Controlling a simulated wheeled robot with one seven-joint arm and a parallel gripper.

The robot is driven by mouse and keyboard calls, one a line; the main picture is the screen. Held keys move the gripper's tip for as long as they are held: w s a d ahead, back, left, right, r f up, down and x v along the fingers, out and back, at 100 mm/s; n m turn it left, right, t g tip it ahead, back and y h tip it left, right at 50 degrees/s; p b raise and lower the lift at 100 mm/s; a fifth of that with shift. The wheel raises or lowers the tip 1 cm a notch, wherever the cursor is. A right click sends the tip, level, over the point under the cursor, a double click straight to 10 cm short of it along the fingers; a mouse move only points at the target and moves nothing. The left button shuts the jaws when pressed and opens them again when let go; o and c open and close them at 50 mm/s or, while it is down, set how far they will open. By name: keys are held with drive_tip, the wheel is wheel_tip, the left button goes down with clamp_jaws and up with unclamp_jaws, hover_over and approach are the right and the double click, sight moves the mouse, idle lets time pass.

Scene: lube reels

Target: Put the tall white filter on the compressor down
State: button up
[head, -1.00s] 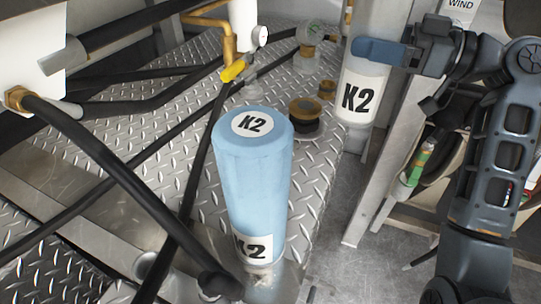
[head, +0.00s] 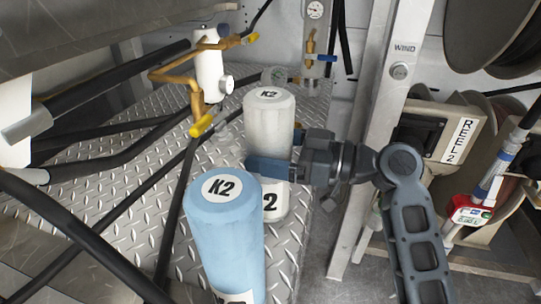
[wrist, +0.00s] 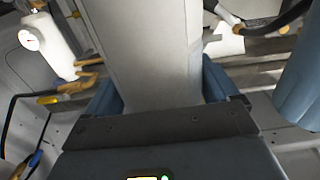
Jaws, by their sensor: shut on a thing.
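The tall white filter (head: 270,118), marked K2, stands upright in my gripper (head: 268,168) in the head view. It is over the right part of the diamond-plate deck (head: 130,215), behind the blue K2 filter (head: 225,235). My gripper comes from the right, its blue fingers shut around the filter's middle. The wrist view shows the white filter (wrist: 150,50) between both fingers.
Black hoses (head: 80,235) cross the deck on the left. A white cylinder with brass pipes and a yellow handle (head: 203,125) stands behind left. A metal post (head: 375,130) and reel 2 (head: 445,135) stand to the right. The blue filter also shows in the wrist view (wrist: 300,85).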

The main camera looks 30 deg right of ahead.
drive_tip(key=shift+f, duration=1.15)
drive_tip(key=o, duration=1.1)
drive_tip(key=shift+o, duration=0.2)
drive_tip(key=shift+r, duration=0.15)
drive_tip(key=b+v, duration=0.2)
drive_tip(key=v, duration=1)
